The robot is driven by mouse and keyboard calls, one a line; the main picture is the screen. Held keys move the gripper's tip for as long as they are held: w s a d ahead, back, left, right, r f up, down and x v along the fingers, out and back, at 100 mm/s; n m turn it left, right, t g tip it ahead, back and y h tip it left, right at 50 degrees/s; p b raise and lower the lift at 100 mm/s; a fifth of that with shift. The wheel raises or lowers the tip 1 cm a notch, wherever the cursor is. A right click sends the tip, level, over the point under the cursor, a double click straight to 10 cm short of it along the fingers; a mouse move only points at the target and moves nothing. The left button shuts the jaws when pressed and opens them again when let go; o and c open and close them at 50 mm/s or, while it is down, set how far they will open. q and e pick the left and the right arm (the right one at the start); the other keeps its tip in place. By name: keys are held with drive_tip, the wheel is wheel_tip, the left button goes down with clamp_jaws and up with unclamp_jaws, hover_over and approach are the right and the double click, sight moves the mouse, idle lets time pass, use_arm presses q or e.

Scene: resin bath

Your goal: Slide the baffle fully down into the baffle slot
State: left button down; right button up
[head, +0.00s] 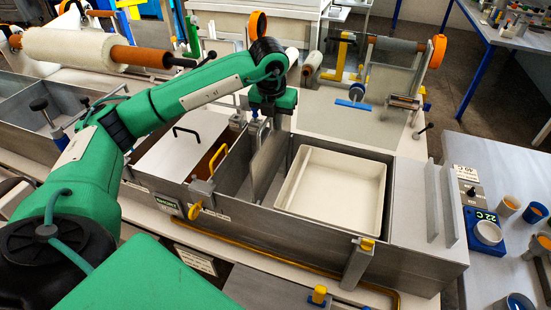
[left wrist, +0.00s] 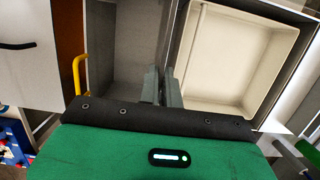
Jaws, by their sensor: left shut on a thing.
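The baffle (head: 268,163) is a thin grey plate with a loop handle on top. It stands roughly upright across the steel tank (head: 300,226), beside a cream tray (head: 330,186); its upper part is above the rim. My left gripper (head: 264,122) is at the handle, shut on the baffle. In the left wrist view the gripper (left wrist: 162,88) has its fingers close together over the baffle, whose thin edge (left wrist: 178,42) shows between the grey compartment and the tray. The baffle slot and how deep the lower edge sits in it cannot be made out. My right gripper is not in view.
A yellow handle (head: 217,158) and a white lid with a black handle (head: 186,133) lie left of the open compartment. Upright grey plates (head: 440,205) stand at the tank's right end. A roller stand (head: 372,75) is behind. Cups (head: 488,232) stand on the right table.

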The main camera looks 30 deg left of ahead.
sight(275, 163)
use_arm(q)
drive_tip(key=p+x, duration=0.1)
drive_tip(key=x, duration=0.2)
drive_tip(key=s+p+x, duration=0.1)
drive_tip(key=x, duration=0.3)
drive_tip(key=s+p+x, duration=0.1)
drive_tip(key=x, duration=0.2)
drive_tip(key=shift+d+f, duration=0.2)
drive_tip(key=shift+f, duration=0.35)
wheel_tip(275, 163, down, 4)
drive_tip(key=shift+s+r+p, duration=0.1)
drive_tip(key=shift+p, duration=0.85)
drive_tip(key=shift+f, duration=0.25)
drive_tip(key=shift+f+b, duration=0.2)
drive_tip(key=shift+b, duration=0.1)
drive_tip(key=c, duration=1.6)
unclamp_jaws()
drive_tip(key=shift+r, duration=0.1)
